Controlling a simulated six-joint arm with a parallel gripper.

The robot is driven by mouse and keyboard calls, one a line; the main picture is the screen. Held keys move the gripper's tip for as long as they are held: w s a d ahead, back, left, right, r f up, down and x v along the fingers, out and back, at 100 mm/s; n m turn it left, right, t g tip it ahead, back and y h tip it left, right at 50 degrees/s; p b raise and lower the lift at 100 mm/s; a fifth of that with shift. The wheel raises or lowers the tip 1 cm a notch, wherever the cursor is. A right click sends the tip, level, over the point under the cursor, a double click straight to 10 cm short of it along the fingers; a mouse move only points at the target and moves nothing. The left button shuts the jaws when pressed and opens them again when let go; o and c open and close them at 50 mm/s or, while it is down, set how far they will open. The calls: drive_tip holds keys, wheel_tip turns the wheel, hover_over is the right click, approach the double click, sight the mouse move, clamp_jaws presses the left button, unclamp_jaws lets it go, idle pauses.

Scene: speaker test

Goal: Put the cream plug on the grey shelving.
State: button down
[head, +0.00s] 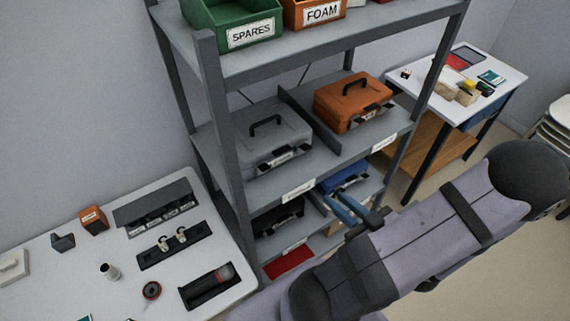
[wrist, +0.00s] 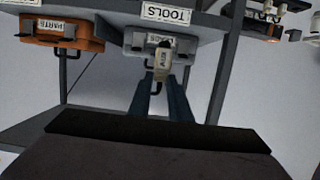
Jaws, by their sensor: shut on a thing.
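My gripper (wrist: 163,88) is shut on a small pale piece with dark lettering, which looks like the cream plug (wrist: 161,66), held at the tips of its blue fingers. In the head view my gripper (head: 345,208) is in front of the lower right part of the grey shelving (head: 222,125), close to a blue case (head: 344,178). The plug cannot be made out in the head view. The shelving also shows behind the gripper in the wrist view (wrist: 225,70).
A grey case (head: 270,137) and an orange case (head: 352,102) fill much of the middle shelf. A black case (head: 278,217) stands lower left. Green (head: 233,20) and orange bins are on top. A white table (head: 60,270) with small items is at left; another table is at right.

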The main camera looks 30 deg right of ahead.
drive_tip(key=w+f+t+b, duration=0.1)
drive_tip(key=b, duration=0.1)
drive_tip(key=w+f+b, duration=0.1)
drive_tip(key=b, duration=0.1)
drive_tip(key=shift+w+t, duration=0.4)
drive_tip(key=shift+w+f+b, duration=0.4)
drive_tip(key=shift+w+b, duration=0.75)
drive_tip(key=shift+w, duration=1.7)
drive_tip(key=shift+w+f+b, duration=0.35)
drive_tip(key=shift+w+b, duration=0.85)
drive_tip(key=shift+w, duration=1.6)
drive_tip(key=shift+w+f+b, duration=0.4)
drive_tip(key=shift+w+b, duration=0.75)
drive_tip(key=shift+w, duration=1.7)
drive_tip(key=shift+f, duration=0.1)
